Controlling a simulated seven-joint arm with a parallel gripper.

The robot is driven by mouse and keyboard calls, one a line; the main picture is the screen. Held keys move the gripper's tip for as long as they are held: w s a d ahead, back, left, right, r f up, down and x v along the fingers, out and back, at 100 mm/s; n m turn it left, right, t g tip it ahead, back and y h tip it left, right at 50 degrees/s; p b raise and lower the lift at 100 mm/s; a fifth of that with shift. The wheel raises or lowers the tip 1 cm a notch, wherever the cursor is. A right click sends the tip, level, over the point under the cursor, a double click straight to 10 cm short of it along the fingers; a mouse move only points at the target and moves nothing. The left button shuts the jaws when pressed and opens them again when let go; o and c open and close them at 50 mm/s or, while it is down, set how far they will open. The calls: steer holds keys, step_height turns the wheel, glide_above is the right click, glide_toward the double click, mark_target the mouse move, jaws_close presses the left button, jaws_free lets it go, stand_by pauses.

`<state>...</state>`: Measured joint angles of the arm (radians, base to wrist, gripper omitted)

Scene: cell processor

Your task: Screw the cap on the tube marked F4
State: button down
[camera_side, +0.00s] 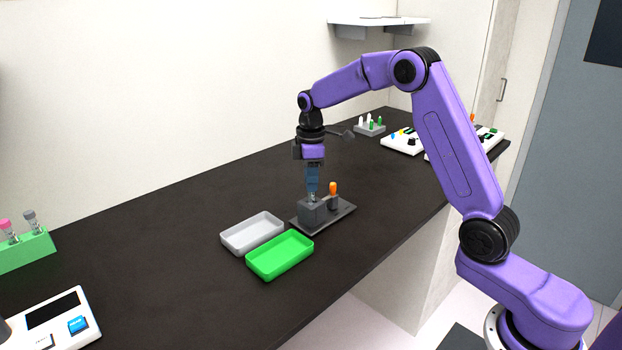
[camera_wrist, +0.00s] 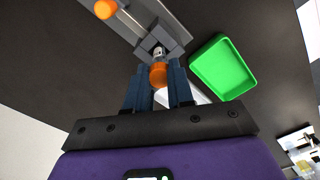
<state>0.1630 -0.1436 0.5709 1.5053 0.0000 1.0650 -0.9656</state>
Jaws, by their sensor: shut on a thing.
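My gripper (camera_side: 312,192) points straight down over the grey holder block (camera_side: 312,212) on a dark base plate. In the wrist view my blue fingers (camera_wrist: 160,80) are on both sides of an orange cap (camera_wrist: 158,74) and are shut on it. A clear tube top with a pale band (camera_wrist: 158,52) stands in the holder block (camera_wrist: 172,42), in line with the cap. I cannot tell whether the cap touches the tube. No F4 mark is readable. In the side view the fingers hide this cap and most of the tube.
A second orange piece (camera_side: 333,187) stands on a grey post beside the block. A grey tray (camera_side: 253,246) and a green tray (camera_side: 304,263) lie near the plate. A green rack (camera_side: 30,252) with capped tubes is far left. The dark table between is clear.

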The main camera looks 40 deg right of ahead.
steer(key=c, duration=0.9)
jaws_free()
steer(key=shift+r, duration=0.15)
step_height(320, 180, up, 17)
steer(key=shift+c, duration=0.4)
